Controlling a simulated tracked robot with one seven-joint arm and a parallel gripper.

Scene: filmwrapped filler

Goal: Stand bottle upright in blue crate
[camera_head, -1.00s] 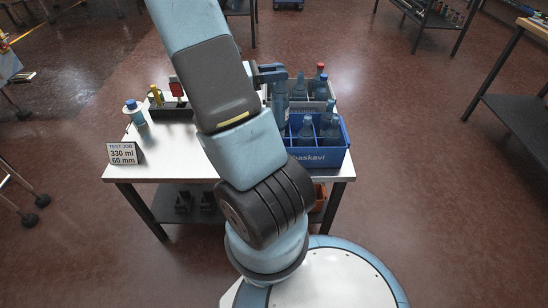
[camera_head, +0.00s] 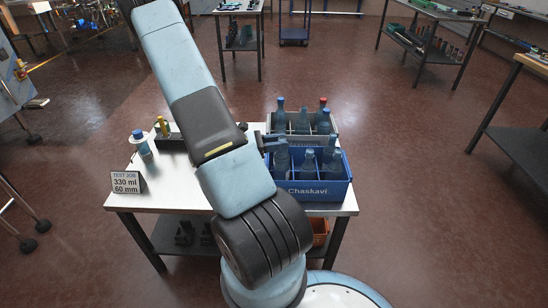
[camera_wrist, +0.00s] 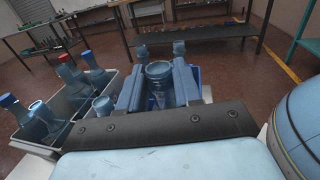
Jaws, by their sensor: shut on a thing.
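The blue crate (camera_head: 318,192), marked Chaskavi, stands at the right front of the white table. My gripper (camera_head: 272,143) is at the crate's left side, shut on a translucent blue bottle (camera_head: 281,162). That bottle looks upright, with its lower part hidden behind the crate's front wall; I cannot tell whether it touches the crate floor. In the wrist view the bottle (camera_wrist: 159,84) sits between the two fingers of my gripper (camera_wrist: 158,88). Several other blue bottles (camera_head: 309,161) stand in the crate's right part.
A grey crate (camera_head: 333,122) with several bottles, one red-capped (camera_head: 323,109), stands just behind the blue crate. A white-labelled bottle (camera_head: 140,143) and a test job sign (camera_head: 126,183) are at the table's left. The table's left front (camera_head: 170,190) is clear.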

